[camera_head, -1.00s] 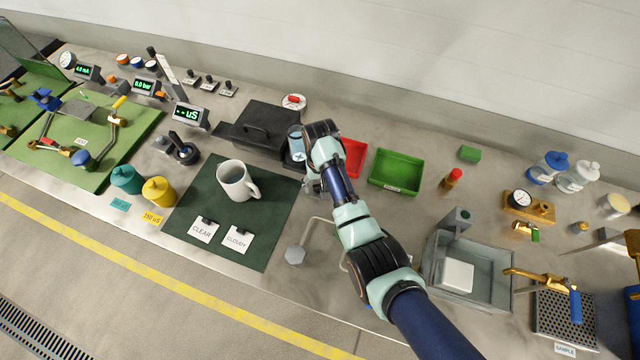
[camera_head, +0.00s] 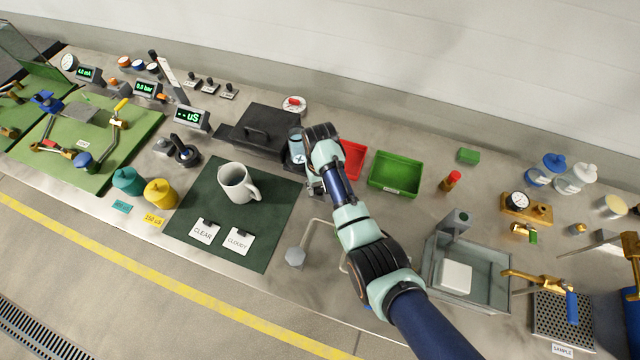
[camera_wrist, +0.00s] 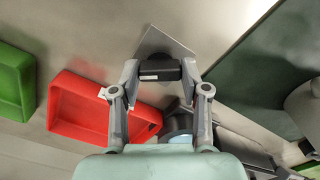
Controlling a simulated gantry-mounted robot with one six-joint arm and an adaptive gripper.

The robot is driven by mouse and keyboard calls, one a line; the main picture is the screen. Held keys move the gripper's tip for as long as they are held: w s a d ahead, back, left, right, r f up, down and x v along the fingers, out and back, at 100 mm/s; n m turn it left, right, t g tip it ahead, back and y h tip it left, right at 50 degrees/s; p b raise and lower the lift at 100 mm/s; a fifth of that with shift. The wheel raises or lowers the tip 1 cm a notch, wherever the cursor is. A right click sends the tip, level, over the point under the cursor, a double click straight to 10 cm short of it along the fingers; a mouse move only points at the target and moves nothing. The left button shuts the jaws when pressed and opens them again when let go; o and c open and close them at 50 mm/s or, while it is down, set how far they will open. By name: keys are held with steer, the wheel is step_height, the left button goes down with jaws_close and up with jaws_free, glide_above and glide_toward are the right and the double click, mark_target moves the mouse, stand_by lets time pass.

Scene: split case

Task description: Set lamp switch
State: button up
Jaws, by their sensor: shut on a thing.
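My gripper (camera_head: 313,188) is low over the bench, between the dark green mat (camera_head: 205,262) and the red bin (camera_head: 355,160). In the wrist view its two fingers (camera_wrist: 160,74) are closed on the sides of a small black block (camera_wrist: 158,67) with a pale label strip. A thin grey square plate (camera_wrist: 166,44) shows just beyond the block. I cannot tell whether block and plate are one piece, or whether this is the lamp switch. In the head view my gripper and arm hide it. Several small black-knobbed switches (camera_head: 211,87) stand at the back left.
A jar marked X (camera_head: 297,148) stands close to my wrist. A white mug (camera_head: 236,183) and cards reading CLEAR (camera_head: 202,232) and CLOUDY (camera_head: 238,241) are on the mat. A green bin (camera_head: 395,184) and a clear tank (camera_head: 488,291) stand to the right. A bent rod (camera_head: 305,232) rises nearby.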

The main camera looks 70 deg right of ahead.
mark_target(319, 188)
steer(key=n+p, duration=0.3)
steer(key=n, duration=0.2)
steer(key=shift+r, duration=0.2)
steer(key=n+p, duration=0.2)
steer(key=n, duration=0.3)
steer(key=shift+f+n, duration=0.15)
steer(key=shift+n, duration=0.25)
steer(key=o, duration=1.1)
steer(key=shift+o, duration=0.2)
step_height(319, 188, up, 12)
steer(key=shift+w, duration=0.1)
